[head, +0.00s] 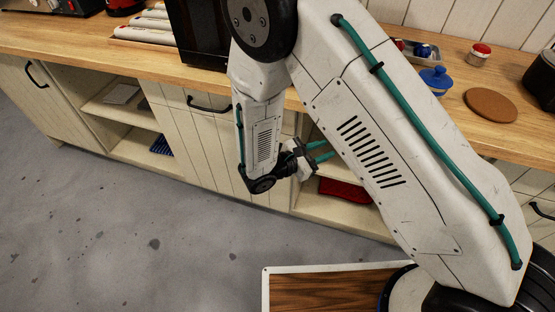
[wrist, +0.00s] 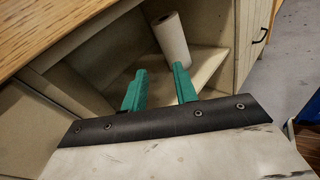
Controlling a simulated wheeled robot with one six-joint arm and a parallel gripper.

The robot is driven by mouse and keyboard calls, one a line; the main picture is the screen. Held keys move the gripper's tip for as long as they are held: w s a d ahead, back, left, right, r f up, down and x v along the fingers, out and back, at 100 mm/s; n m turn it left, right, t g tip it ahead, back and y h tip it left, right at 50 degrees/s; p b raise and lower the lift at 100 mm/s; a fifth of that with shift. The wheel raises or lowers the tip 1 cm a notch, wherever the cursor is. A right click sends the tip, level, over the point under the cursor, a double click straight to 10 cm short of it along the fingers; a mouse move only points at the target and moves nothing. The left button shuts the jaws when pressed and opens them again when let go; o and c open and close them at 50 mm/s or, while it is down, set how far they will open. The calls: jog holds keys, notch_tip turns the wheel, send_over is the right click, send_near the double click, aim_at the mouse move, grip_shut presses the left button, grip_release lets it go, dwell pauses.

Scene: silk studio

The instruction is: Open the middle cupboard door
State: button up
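The middle cupboard door (head: 187,140) is a cream plank door below the wooden counter in the head view, flush with the front and seemingly shut. Its black bar handle (head: 208,105) is near the top; my arm hides part of the door's right side. My gripper (head: 322,151) has teal fingers and is to the right of this door, in front of an open shelf bay. In the wrist view my gripper (wrist: 159,78) has its two fingers apart with nothing between them. It is not touching the handle.
A red cloth (head: 343,190) lies in the bay behind my gripper. The wrist view shows a white paper roll (wrist: 171,40) in an open bay and a door with a black handle (wrist: 260,36) beyond. The counter edge (wrist: 60,40) is close on the left. Grey floor (head: 130,235) is clear.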

jog(key=w+a+f+n+t+y, duration=0.3)
jog(key=a+f+n+t+y, duration=0.85)
jog(key=f, duration=0.55)
jog(key=shift+g+h, duration=0.45)
jog(key=shift+g, duration=0.4)
jog(key=w, duration=0.7)
jog(key=shift+a+r, duration=0.25)
jog(key=shift+a, duration=0.15)
grip_shut()
